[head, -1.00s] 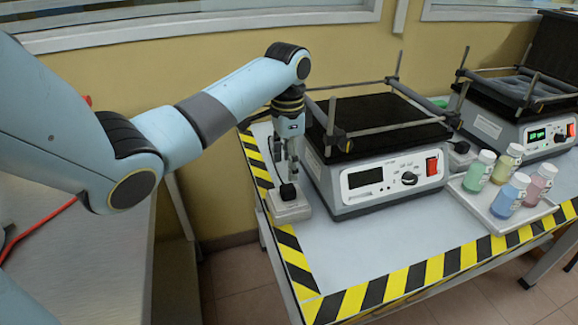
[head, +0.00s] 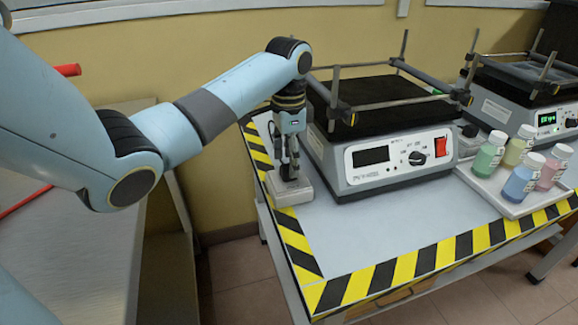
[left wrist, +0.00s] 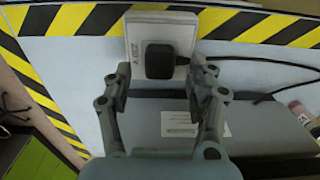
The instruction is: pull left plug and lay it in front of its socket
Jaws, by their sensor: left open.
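The left plug (left wrist: 160,60) is black and sits in its pale socket block (left wrist: 185,38), with a black cable leading away to the right in the left wrist view. In the head view the socket block (head: 291,194) stands at the table's left side, and the plug is mostly hidden by the gripper. My left gripper (head: 290,176) points down over the plug. In the left wrist view its open fingers (left wrist: 162,82) lie on either side of the plug, with gaps showing. My right gripper is not in view.
A hotplate device (head: 395,160) with a dark display and red switch stands just right of the socket. A tray (head: 508,207) with several coloured bottles is farther right, near a second device (head: 535,110). The table (head: 350,235) is clear in front of the socket.

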